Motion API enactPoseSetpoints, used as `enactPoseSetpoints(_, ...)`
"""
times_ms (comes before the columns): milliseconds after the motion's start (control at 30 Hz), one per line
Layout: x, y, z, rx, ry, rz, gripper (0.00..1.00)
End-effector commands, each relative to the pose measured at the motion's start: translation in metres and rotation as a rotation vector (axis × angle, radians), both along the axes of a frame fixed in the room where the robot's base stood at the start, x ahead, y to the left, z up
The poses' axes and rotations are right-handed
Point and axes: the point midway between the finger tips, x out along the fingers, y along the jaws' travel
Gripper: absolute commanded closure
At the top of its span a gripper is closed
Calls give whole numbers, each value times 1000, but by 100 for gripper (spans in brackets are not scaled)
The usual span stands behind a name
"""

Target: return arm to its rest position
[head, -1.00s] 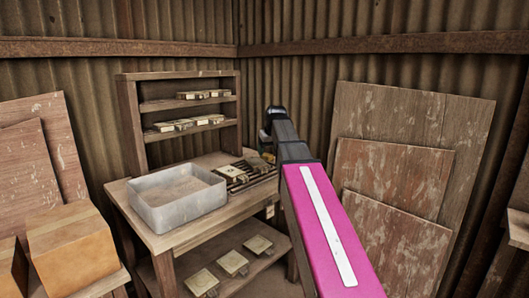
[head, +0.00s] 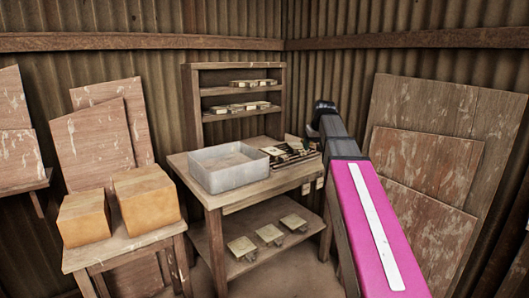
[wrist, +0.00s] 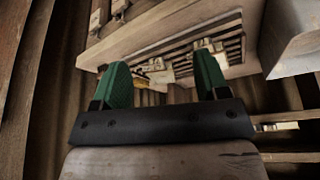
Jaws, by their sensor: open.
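My arm, with a magenta link and dark joints, reaches forward on the right of the head view, with its far end beside the right end of the wooden workbench (head: 240,196). My gripper (wrist: 157,82) shows in the wrist view, with two green fingers spread wide apart. No object shows held between the fingers. Beyond them is a dark slatted rack (wrist: 205,50) with pale tiles, which lies on the bench and also shows in the head view (head: 285,157). In the head view the fingers are hidden behind the arm.
A grey metal basin (head: 228,178) stands on the bench, with a shelf unit (head: 192,105) of tiles behind it. Several tiles lie on the lower shelf (head: 255,225). Orange-brown blocks (head: 146,200) sit on a table at left. Wooden boards (head: 420,130) lean at right, close to my arm.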

Motion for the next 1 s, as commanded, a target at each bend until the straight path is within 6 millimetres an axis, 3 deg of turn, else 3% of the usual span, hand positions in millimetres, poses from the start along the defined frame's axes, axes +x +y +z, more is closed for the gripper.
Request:
enactPoseSetpoints(333, -13, 2, -41, 1, 33, -20, 32)
enactPoseSetpoints(567, -30, 5, -87, 1, 72, -42, 32)
enactPoseSetpoints(767, -61, 9, -151, 0, 129, -76, 32)
enactPoseSetpoints(1000, -113, 15, -235, -9, 210, -124, 32)
